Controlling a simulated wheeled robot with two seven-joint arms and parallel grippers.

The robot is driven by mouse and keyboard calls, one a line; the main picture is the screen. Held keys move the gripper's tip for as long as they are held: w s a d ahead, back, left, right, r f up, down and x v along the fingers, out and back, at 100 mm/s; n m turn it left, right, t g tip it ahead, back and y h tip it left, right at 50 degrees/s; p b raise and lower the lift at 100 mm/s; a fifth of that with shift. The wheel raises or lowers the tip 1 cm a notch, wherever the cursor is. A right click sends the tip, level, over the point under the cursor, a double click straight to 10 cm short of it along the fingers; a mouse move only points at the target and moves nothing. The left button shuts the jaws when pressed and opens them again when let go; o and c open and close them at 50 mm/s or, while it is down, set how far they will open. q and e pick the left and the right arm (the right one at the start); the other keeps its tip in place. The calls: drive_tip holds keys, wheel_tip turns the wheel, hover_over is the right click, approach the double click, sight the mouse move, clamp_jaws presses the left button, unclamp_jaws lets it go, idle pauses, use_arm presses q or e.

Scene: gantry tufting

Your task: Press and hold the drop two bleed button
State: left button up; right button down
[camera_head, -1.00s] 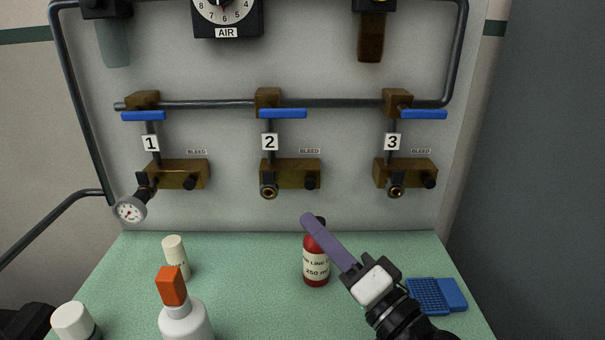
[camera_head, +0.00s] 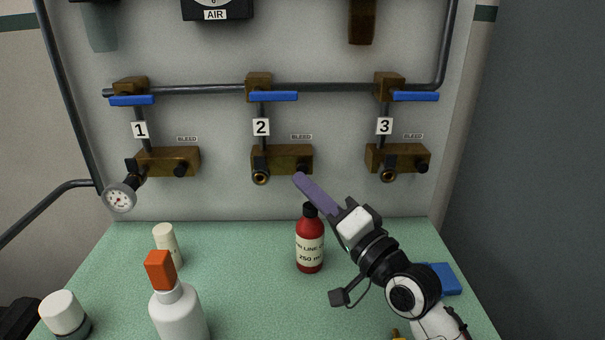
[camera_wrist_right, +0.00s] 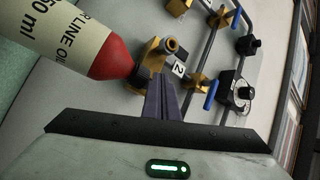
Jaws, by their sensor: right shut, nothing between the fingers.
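The drop two brass block (camera_head: 270,160) is on the panel under the "2" label (camera_head: 261,127). Its dark bleed button (camera_head: 303,168) is at the block's right end, below a "BLEED" tag (camera_head: 302,136). My right gripper (camera_head: 299,178) is shut and empty, its purple fingers pointing up-left at the panel. In the head view the fingertips appear just below the button; I cannot tell whether they touch it. In the right wrist view the shut fingers (camera_wrist_right: 160,92) overlap the edge of the drop two block (camera_wrist_right: 146,66), and the button is not clearly visible. My left gripper is not in view.
A red bottle (camera_head: 310,245) stands on the green bench just below my right fingers and looms close in the right wrist view (camera_wrist_right: 75,35). A white bottle with an orange cap (camera_head: 176,308) and small white containers stand at left. A blue item (camera_head: 443,279) lies at right.

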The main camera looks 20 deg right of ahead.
drive_tip(key=shift+w+d, duration=0.1)
drive_tip(key=shift+w, duration=0.25)
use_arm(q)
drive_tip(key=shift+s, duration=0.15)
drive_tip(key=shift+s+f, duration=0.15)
use_arm(e)
drive_tip(key=shift+w, duration=0.15)
idle(1.4)
drive_tip(key=shift+w+d, duration=0.1)
drive_tip(key=shift+w, duration=0.2)
drive_tip(key=shift+w+d, duration=0.15)
drive_tip(key=shift+w, duration=0.3)
idle(2.2)
idle(0.3)
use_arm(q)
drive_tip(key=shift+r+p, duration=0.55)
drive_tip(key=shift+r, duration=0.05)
use_arm(e)
drive_tip(key=shift+s+a, duration=0.25)
drive_tip(key=shift+s, duration=0.65)
